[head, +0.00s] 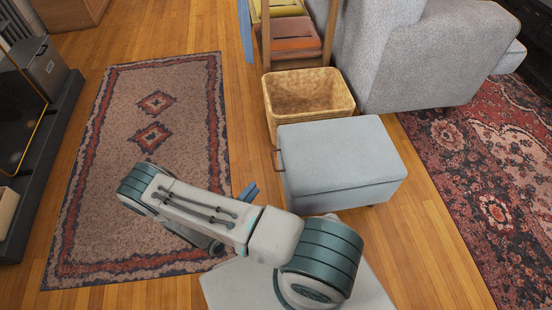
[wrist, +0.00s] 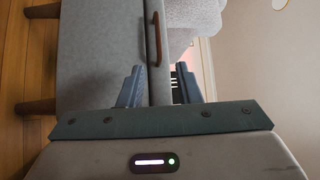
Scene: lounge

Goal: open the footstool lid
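The footstool (head: 338,182) is a light blue-grey upholstered box with short wooden legs. Its lid (head: 335,148) lies flat and closed. A brown handle (head: 277,160) sits on its left side in the head view, near the lid's edge. My gripper (head: 249,191) is low beside that side, just left of the footstool, partly hidden by my arm. In the wrist view the footstool (wrist: 100,55) appears turned sideways. The handle (wrist: 155,38) lies beyond my open fingertips (wrist: 159,72), roughly in line with the gap between them. Nothing is between the fingers.
A grey sofa (head: 410,55) is at the back right. A dark low cabinet (head: 40,150) edges the left.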

